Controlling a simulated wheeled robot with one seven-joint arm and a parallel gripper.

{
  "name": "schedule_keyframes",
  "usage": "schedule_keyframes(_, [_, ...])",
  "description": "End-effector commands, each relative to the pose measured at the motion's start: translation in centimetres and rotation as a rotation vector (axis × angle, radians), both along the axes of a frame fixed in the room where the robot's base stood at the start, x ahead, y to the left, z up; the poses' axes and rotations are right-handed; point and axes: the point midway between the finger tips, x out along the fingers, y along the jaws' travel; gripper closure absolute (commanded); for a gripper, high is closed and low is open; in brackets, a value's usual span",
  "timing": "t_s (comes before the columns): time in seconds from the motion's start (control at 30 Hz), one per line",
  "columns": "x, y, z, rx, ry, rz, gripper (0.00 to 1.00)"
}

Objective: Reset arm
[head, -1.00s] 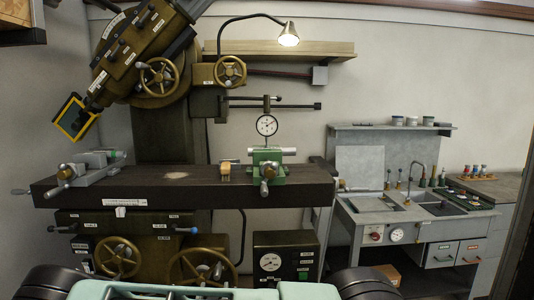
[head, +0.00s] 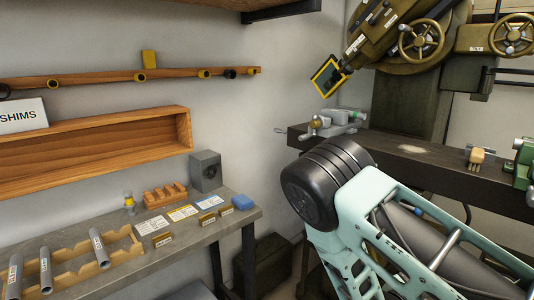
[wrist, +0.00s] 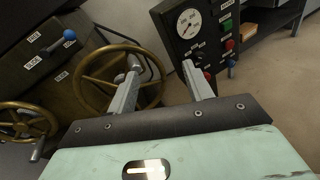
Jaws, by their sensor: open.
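My gripper (wrist: 165,80) shows in the wrist view with its two grey fingers spread apart and nothing between them. It points toward the lower front of the milling machine, with a brass handwheel (wrist: 120,78) behind the left finger and a dark control box (wrist: 207,35) with a dial behind the right finger. In the head view my pale green arm (head: 400,225) reaches across the lower right, in front of the machine table (head: 420,165). The gripper itself is outside the head view.
A grey bench (head: 75,285) at left holds labelled cylinders in a wooden rack (head: 120,250), cards, small blocks and a grey box (head: 205,170). A wooden shelf (head: 90,155) hangs above. A green vise (head: 525,160) stands on the machine table. Floor shows right in the wrist view (wrist: 285,75).

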Motion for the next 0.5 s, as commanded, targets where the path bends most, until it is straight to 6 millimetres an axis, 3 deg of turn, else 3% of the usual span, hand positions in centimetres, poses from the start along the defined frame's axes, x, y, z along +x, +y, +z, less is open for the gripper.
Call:
schedule_keyframes(0.27, [-6.9,7.0,3.5,0.406,-0.105,-0.403,0.49])
schedule_keyframes(0.5, [-12.1,14.9,7.5,0.785,-0.153,-0.650,0.49])
